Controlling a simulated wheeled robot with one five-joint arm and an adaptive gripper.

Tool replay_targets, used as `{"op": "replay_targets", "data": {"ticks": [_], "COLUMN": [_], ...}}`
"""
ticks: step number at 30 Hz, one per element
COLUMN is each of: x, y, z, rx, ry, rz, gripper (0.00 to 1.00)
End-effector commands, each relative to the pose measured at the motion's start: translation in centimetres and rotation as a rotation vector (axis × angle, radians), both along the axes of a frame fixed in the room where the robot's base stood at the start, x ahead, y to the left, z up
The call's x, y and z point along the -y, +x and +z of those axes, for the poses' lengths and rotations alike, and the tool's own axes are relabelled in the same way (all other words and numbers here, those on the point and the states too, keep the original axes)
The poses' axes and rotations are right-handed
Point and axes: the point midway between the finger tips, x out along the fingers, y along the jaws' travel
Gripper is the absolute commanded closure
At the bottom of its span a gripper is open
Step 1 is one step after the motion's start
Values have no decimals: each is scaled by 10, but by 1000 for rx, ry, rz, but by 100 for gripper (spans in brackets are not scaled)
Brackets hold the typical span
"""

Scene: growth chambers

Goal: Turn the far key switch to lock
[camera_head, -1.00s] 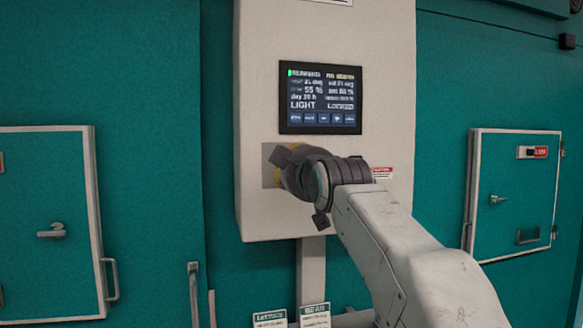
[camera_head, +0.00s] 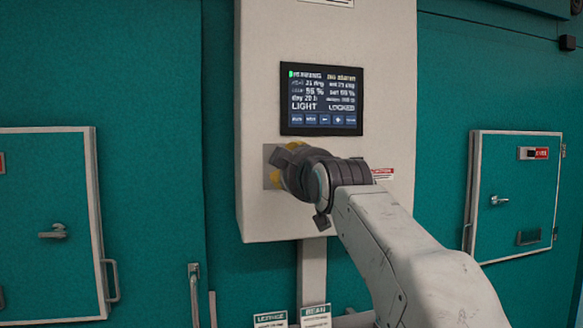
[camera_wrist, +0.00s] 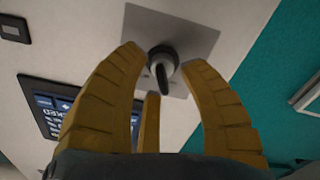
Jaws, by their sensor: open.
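The key switch (camera_wrist: 162,62) shows in the wrist view as a dark round knob with a bar-like handle, on a grey square plate (camera_wrist: 200,35). In the head view the plate (camera_head: 268,160) shows at the lower left of the white control box, and my gripper hides the switch. My gripper (camera_wrist: 163,75) is open, its yellow fingers spread around the switch without closing on it. In the head view my gripper (camera_head: 278,172) is right at the plate. The screen (camera_head: 320,98) above reads "LIGHT" and "LOCKED".
The white control box (camera_head: 390,60) is mounted on a teal wall. Chamber doors with handles stand at the left (camera_head: 45,200) and right (camera_head: 515,190). Small labels reading "LETTUCE" (camera_head: 270,319) and "BEAN" (camera_head: 315,316) are below the box.

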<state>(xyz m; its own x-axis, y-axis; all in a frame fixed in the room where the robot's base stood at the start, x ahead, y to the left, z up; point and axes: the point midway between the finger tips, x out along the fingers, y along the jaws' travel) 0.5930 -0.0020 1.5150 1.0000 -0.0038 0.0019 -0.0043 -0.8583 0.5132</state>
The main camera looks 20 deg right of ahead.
Motion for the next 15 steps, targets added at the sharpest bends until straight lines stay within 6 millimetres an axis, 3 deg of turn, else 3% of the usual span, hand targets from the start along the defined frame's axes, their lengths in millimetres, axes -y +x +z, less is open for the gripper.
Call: {"op": "replay_targets", "data": {"ticks": [8,15], "x": [0,0], "y": [-14,-51], "z": [0,0], "rx": [-1,1], "ry": [0,0], "rz": [-1,0], "gripper": [62,62]}}
